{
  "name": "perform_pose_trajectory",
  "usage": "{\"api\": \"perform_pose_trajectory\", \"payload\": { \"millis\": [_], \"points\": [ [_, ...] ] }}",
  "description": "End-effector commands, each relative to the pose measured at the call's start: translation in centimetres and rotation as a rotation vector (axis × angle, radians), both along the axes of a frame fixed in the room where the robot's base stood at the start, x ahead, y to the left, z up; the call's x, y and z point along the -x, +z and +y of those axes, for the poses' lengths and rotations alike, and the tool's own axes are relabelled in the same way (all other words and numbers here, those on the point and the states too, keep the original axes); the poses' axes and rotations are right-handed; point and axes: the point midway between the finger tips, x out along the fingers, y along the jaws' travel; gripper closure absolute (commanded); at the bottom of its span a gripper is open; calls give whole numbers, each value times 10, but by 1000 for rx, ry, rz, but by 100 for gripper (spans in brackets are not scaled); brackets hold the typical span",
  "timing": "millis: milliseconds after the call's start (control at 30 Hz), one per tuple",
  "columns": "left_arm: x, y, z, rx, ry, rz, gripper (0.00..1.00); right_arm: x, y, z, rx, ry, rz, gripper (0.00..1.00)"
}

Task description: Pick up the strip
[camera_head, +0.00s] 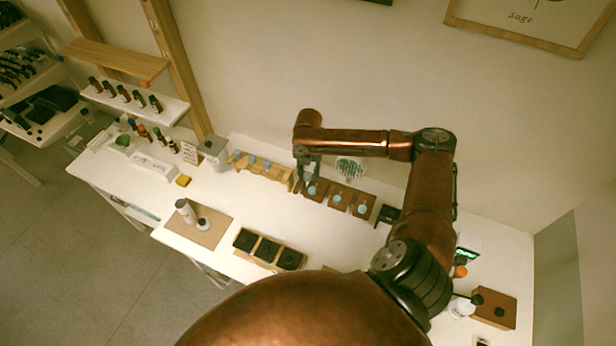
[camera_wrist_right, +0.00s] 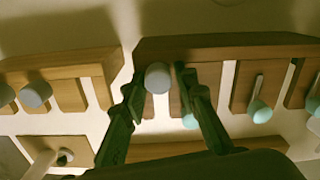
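My right gripper (camera_head: 309,172) points down at the left end of a dark brown wooden rack (camera_head: 325,203) holding strips with teal round tips (camera_head: 337,198). In the right wrist view its two dark fingers (camera_wrist_right: 157,88) are apart, one on each side of a grey round tip (camera_wrist_right: 157,77). A small gap shows beside the tip, so the fingers look open around it. The strip body below that tip is hard to make out. One teal tip (camera_wrist_right: 190,121) is partly hidden behind the right-hand finger. My left gripper is not in view.
A lighter wooden rack (camera_head: 283,175) with blue-grey tips (camera_head: 252,160) stands just left. A tray with black pads (camera_head: 268,250) and a mat (camera_head: 211,234) with a white bottle (camera_head: 185,211) lie nearer. The white table (camera_head: 320,240) is bare between them. Shelved bottles (camera_head: 138,97) stand upper left.

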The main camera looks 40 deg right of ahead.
Motion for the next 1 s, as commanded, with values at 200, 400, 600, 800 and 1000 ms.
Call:
{"api": "perform_pose_trajectory", "payload": {
  "millis": [200, 400, 600, 800, 1000],
  "points": [
    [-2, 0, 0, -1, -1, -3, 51, -1, 0, 1, -1, 1, -1, 78],
    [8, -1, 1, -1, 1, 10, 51, -1, 1, 1, -1, 1, -1, 92],
    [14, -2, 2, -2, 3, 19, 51, -1, 1, 1, -1, 1, -2, 93],
    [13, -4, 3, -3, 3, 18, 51, -2, 12, 1, -2, 1, -4, 93],
    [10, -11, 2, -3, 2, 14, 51, -2, 55, 0, 0, 2, -6, 93]
  ]
}}
